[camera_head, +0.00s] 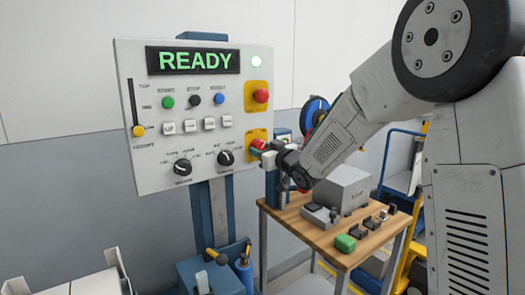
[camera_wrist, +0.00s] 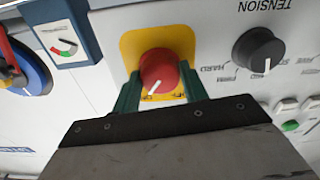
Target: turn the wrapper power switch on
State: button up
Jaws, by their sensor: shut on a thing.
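The wrapper power switch is a red rotary knob (camera_wrist: 158,72) with a white pointer line, on a yellow plate (camera_wrist: 130,45). In the wrist view its pointer aims to the lower left. My gripper (camera_wrist: 160,92) has its two green fingers on either side of the knob and is shut on it. In the head view my gripper (camera_head: 264,152) reaches the lower right of the white control panel (camera_head: 145,80) and partly hides the knob. The panel's display (camera_head: 194,61) reads READY in green, and a round lamp (camera_head: 256,62) is lit.
A red button (camera_head: 261,96) on another yellow plate sits above the switch. The black tension knob (camera_wrist: 258,50) is close beside it. A wooden table (camera_head: 290,215) with a grey box (camera_head: 342,189) and small items stands below my arm.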

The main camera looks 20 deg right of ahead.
jog(key=shift+m, duration=0.5)
jog(key=o, duration=1)
jog(key=v, duration=0.8)
jog(key=shift+w, duration=0.1)
